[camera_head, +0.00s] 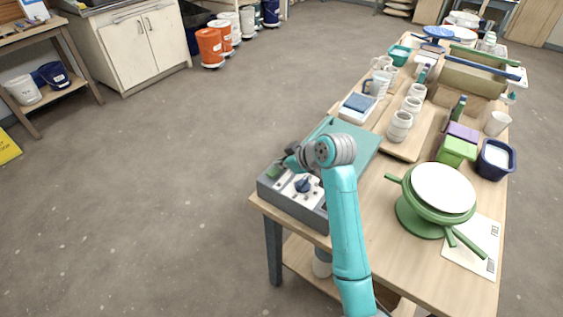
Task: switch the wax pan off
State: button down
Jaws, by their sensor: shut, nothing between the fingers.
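The wax pan (362,143) is a low grey box with a teal top at the near left corner of the table. Its pale control panel (288,191) faces the left front and carries a dark blue knob (303,185). A small green part (273,172) shows at the panel's left end; I cannot tell whether it is a switch or a lamp. My gripper (284,165) is shut and empty, over the left part of the panel near the green part. My teal arm and wrist hide part of the pan. Contact with the panel cannot be made out.
A green stand with a white disc (443,188) is to the right, beside a paper sheet (472,247). White jars (400,126), a blue sponge-like block (359,102) and a purple-and-green box (457,150) stand behind. The floor left of the table is clear; orange buckets (210,48) stand far back.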

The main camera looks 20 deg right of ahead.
jog(key=shift+s+a, duration=0.1)
jog(key=shift+s+a+r, duration=0.2)
jog(key=shift+s+a, duration=0.15)
jog(key=shift+a, duration=0.2)
jog(key=shift+r, duration=0.1)
